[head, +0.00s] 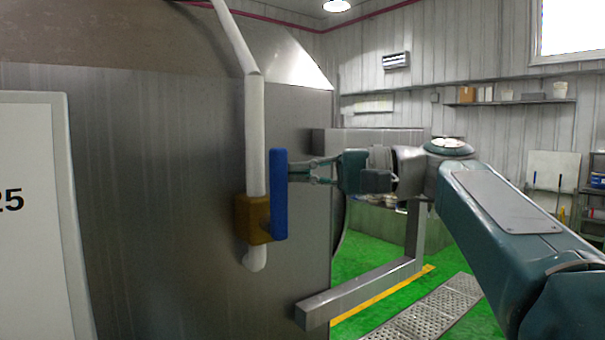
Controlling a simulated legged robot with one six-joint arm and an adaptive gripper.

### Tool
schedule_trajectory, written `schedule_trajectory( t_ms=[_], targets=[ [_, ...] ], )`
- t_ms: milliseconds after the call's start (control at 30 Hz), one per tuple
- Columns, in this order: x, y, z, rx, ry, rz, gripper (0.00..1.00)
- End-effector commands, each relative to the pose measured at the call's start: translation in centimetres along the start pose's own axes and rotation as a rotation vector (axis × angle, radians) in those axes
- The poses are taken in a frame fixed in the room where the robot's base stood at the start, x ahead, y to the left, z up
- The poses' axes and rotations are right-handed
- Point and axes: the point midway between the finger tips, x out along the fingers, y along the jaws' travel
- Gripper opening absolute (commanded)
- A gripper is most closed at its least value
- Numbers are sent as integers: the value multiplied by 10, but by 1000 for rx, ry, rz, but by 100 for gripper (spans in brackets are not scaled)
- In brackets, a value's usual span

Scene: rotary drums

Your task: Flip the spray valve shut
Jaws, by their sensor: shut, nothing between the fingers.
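The spray valve has a brass-brown body (252,219) on a white vertical pipe (255,135) in front of the metal drum. Its blue lever handle (279,194) stands upright, in line with the pipe, just to the pipe's right. My gripper (291,172) comes in from the right, with its fingertips at the right edge of the blue handle, near the upper half. It is shut with nothing held. I cannot tell whether the fingertips touch the handle or are partly behind it.
The large grey drum (160,200) fills the left side, with a white sign (32,215) at the far left. A metal beam frame (360,292) stands low under my arm. Green floor with a metal grating (425,318) lies at the right. A wall shelf (510,102) is far back.

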Motion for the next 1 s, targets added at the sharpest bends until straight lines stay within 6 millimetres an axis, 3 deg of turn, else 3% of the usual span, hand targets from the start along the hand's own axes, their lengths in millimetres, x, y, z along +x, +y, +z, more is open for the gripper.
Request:
schedule_trajectory(
  t_ms=[567, 1000],
  targets=[
    [8, -5, 8, -94, -4, 91, 0],
    [30, -9, 31, -358, -5, 353, 0]
  ],
)
